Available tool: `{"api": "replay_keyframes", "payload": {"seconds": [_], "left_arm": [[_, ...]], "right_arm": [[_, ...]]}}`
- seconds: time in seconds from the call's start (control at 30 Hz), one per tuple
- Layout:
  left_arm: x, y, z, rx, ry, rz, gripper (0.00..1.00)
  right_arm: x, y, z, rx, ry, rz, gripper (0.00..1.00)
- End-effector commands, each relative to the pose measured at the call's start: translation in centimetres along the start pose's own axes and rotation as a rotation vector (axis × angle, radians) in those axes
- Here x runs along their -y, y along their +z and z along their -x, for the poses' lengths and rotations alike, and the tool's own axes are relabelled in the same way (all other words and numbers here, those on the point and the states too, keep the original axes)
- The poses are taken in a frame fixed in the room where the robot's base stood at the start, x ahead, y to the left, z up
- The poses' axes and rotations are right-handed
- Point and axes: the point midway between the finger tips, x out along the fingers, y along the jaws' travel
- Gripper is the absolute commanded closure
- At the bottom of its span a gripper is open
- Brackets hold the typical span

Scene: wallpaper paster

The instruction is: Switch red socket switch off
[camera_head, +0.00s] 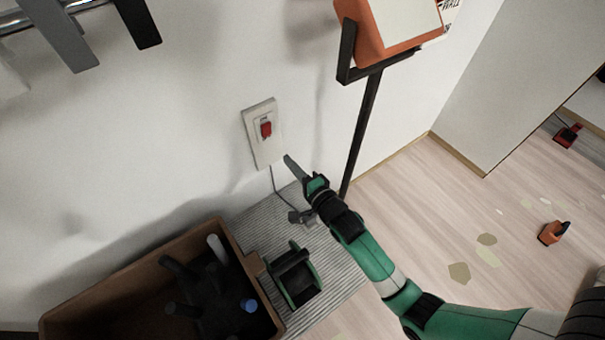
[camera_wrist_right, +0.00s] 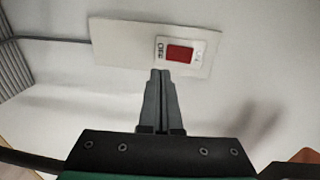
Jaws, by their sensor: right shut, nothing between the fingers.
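The red switch (camera_head: 266,129) sits on a white wall socket plate (camera_head: 263,150), with a grey cord running down from it. In the right wrist view the red switch (camera_wrist_right: 179,54) lies between the printed words OFF on its left and ON on its right. My right gripper (camera_head: 290,162) is just below and to the right of the plate in the head view. In the wrist view my right gripper (camera_wrist_right: 161,73) is shut and empty, its tips close to the plate's edge near the switch. Contact cannot be told. My left gripper is not in view.
A brown box (camera_head: 240,250) with dark tools stands at lower left on a grey ribbed mat (camera_head: 345,262). A green and black tool (camera_head: 296,277) lies beside it. A black stand (camera_head: 362,130) holds an orange-framed panel (camera_head: 369,40) right of the socket.

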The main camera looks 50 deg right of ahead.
Motion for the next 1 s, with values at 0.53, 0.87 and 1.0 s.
{"api": "replay_keyframes", "payload": {"seconds": [0.53, 0.87, 1.0], "left_arm": [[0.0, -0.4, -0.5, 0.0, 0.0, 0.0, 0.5], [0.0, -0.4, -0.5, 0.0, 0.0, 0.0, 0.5], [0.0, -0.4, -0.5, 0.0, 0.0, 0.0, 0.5]], "right_arm": [[-1.2, 0.0, 5.1, 0.0, -0.001, -0.001, 1.0], [-1.2, 0.0, 5.0, 0.0, 0.0, 0.0, 1.0], [-1.1, 0.4, 5.0, 0.008, -0.003, 0.0, 1.0]]}}
